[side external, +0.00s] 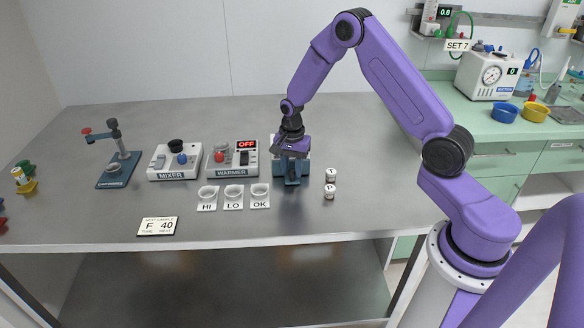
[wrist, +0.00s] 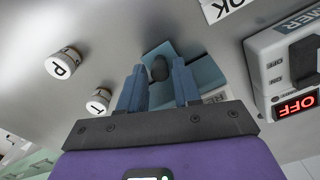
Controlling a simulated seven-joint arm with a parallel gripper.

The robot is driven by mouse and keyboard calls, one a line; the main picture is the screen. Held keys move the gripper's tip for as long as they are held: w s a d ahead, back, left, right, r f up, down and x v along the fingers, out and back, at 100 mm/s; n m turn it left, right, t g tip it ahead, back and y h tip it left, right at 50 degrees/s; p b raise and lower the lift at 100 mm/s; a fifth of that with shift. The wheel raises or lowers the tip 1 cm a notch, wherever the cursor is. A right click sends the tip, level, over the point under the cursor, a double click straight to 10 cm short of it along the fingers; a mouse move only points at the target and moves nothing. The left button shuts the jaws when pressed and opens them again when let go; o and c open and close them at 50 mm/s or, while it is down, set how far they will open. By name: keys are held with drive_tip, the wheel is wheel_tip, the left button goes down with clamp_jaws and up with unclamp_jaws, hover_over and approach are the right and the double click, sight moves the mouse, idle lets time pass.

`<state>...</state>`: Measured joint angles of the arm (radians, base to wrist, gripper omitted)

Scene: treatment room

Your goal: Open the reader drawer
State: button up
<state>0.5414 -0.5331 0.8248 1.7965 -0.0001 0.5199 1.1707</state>
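The reader (side external: 281,169) is a teal box on the steel bench, right of the warmer, mostly hidden under my gripper in the side view. In the wrist view its teal surface (wrist: 208,74) lies beyond my fingers, with a dark rounded knob (wrist: 160,68) near the fingertips. My gripper (wrist: 157,76) points down at it, with its two blue fingers apart on either side of the knob. Small gaps seem to show between knob and fingers. In the side view my gripper (side external: 292,182) is at the reader's front. I cannot tell how far the drawer stands out.
Two small white-capped tubes (side external: 330,175) stand just right of the reader. The warmer (side external: 231,158), reading OFF, and the mixer (side external: 172,162) stand left. Dishes on HI, LO and OK cards (side external: 234,197) lie front left. The bench's front right is clear.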

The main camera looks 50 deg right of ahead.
drive_tip(key=shift+c, duration=0.4)
clamp_jaws()
drive_tip(key=shift+s+a, duration=2.55)
drive_tip(key=shift+a, duration=0.05)
drive_tip(key=shift+o, duration=0.4)
unclamp_jaws()
wheel_tip(320, 180, up, 17)
drive_tip(key=shift+r, duration=0.2)
